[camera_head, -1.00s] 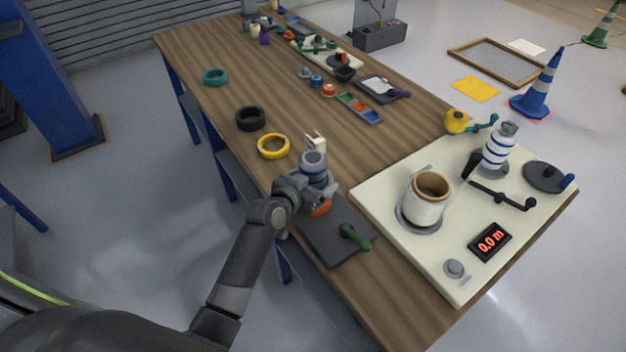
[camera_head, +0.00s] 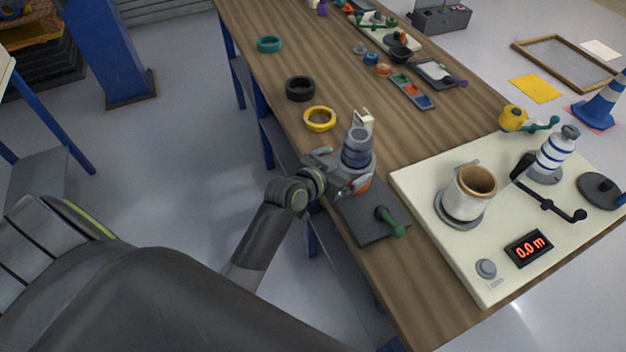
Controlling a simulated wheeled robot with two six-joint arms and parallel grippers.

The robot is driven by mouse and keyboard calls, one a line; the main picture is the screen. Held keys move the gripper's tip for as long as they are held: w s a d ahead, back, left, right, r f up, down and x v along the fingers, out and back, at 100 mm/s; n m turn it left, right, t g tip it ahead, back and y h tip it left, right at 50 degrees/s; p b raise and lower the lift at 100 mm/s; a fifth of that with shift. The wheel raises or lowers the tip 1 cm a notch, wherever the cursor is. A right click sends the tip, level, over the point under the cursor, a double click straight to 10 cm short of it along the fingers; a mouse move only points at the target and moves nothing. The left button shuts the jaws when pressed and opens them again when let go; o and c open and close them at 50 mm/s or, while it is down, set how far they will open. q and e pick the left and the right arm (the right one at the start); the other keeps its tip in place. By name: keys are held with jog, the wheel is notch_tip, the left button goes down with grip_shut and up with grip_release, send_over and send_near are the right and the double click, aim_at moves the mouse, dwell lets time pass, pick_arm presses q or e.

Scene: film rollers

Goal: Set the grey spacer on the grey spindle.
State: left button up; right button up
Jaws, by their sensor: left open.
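My left gripper (camera_head: 346,176) is open beside a banded grey-and-blue cylinder (camera_head: 357,146), with its fingers at the cylinder's lower part. Something orange shows low between the fingers. I cannot tell whether the cylinder is a stack of rings with the grey spacer in it, or whether the fingers touch it. No separate grey spacer stands out clearly. On the cream panel, a grey round base (camera_head: 459,221) lies under a white roll with a brown core (camera_head: 471,191). A white-and-blue striped roll (camera_head: 556,151) stands upright behind it. I cannot tell which post is the grey spindle. My right gripper is out of view.
Yellow (camera_head: 320,128), black (camera_head: 300,98) and teal (camera_head: 269,38) rings lie along the table's left side. A dark board (camera_head: 362,228) with a green-handled tool (camera_head: 391,221) lies in front of the gripper.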

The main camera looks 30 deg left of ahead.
pick_arm(q)
jog(key=b+v, duration=0.1)
jog(key=v, duration=1.1)
jog(key=s+a+f+n+g+y, duration=0.1)
jog(key=s+a+f+g, duration=0.1)
jog(key=f, duration=0.9)
jog(key=s+a+f+n+g+y, duration=0.1)
jog(key=s+a+f+g, duration=0.15)
jog(key=f, duration=0.75)
jog(key=s+a+f+n+g+y, duration=0.1)
jog(key=s+a+f+g, duration=0.15)
jog(key=f, duration=0.85)
jog(key=s+f+g, duration=0.1)
jog(key=s+f, duration=0.5)
jog(key=s, duration=0.3)
jog(key=s+a+f+g+y, duration=0.1)
jog(key=s+f+g, duration=0.1)
jog(key=s+f, duration=0.4)
jog(key=s+a+f+g, duration=0.1)
jog(key=s+f, duration=0.5)
jog(key=s, duration=0.8)
jog(key=shift+s+f+n+g+y, duration=0.2)
jog(key=shift+f+n+g+y, duration=0.1)
jog(key=shift+g, duration=0.4)
